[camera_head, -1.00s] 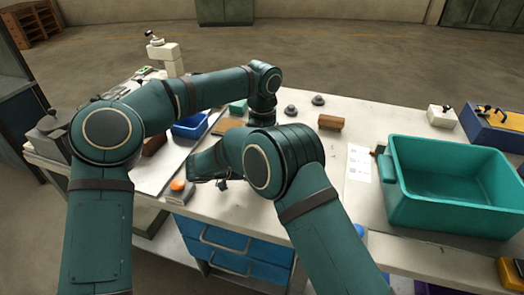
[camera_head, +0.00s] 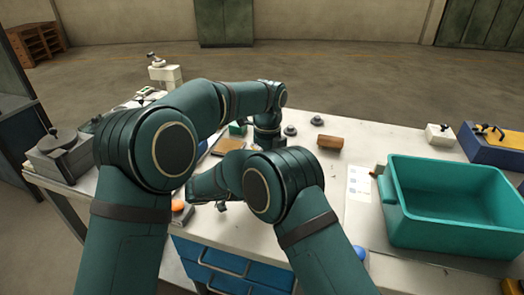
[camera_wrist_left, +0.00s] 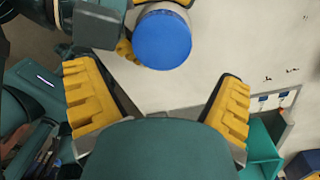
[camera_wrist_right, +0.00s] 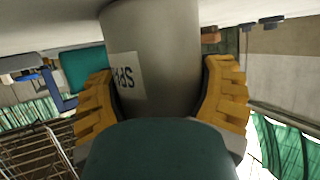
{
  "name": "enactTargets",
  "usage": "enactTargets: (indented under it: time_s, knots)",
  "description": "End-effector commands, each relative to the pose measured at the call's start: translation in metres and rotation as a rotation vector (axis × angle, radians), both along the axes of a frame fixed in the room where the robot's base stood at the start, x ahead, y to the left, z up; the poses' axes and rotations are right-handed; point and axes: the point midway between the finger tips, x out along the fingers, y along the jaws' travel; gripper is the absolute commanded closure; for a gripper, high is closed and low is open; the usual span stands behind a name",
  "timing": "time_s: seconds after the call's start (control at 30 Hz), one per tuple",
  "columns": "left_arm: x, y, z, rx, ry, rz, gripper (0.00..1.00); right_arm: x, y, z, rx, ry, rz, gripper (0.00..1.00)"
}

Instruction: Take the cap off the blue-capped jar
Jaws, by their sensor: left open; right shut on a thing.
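The blue-capped jar shows in the left wrist view with its round blue cap (camera_wrist_left: 162,40) facing the camera. Its grey body (camera_wrist_right: 155,50) with a printed white label fills the middle of the right wrist view. My right gripper (camera_wrist_right: 162,85) is shut on the jar body, one yellow finger on each side. My left gripper (camera_wrist_left: 155,80) is open and empty, its fingers spread; the cap lies beyond the fingertips, roughly between them, apart from both. In the head view my arms hide the jar and both sets of fingertips.
A teal bin (camera_head: 450,210) stands on the right of the white table (camera_head: 345,140). A brown cylinder (camera_head: 330,142) and two small grey knobbed pieces (camera_head: 290,130) lie behind my arms. An orange-topped item (camera_head: 178,206) is near the front edge, beside my right forearm.

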Motion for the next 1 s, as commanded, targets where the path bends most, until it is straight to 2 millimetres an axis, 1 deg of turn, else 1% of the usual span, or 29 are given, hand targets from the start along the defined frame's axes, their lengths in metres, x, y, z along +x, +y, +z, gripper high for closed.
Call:
enactTargets:
  time_s: [0.1, 0.2, 0.3, 0.47, 0.57, 0.63, 0.8, 1.0]
  knots:
    - [0.002, 0.002, 0.013, 0.013, -0.028, 0.198, 0.06, 0.000, 0.000, 0.000, 0.000, 0.000, 0.000, 1.00]
    - [0.004, 0.005, 0.024, 0.012, -0.050, 0.340, 0.06, 0.000, 0.000, 0.000, 0.000, 0.000, 0.000, 1.00]
    - [0.005, 0.007, 0.032, 0.008, -0.066, 0.445, 0.06, 0.000, 0.000, 0.000, 0.000, 0.000, 0.000, 1.00]
    - [0.007, 0.009, 0.038, 0.003, -0.078, 0.530, 0.06, 0.000, 0.000, 0.000, 0.000, 0.000, 0.000, 1.00]
    - [0.007, 0.010, 0.032, 0.004, -0.079, 0.543, 0.06, 0.000, 0.000, 0.000, 0.000, 0.000, 0.000, 1.00]
    - [0.007, 0.010, 0.025, 0.003, -0.078, 0.543, 0.06, 0.000, 0.000, 0.000, 0.000, 0.000, 0.000, 1.00]
    - [0.007, 0.010, -0.001, 0.006, -0.079, 0.542, 0.06, 0.000, 0.000, 0.000, 0.000, 0.000, 0.000, 1.00]
    - [0.006, 0.011, -0.028, 0.006, -0.079, 0.540, 0.06, 0.000, 0.000, 0.000, 0.000, 0.000, 0.000, 1.00]
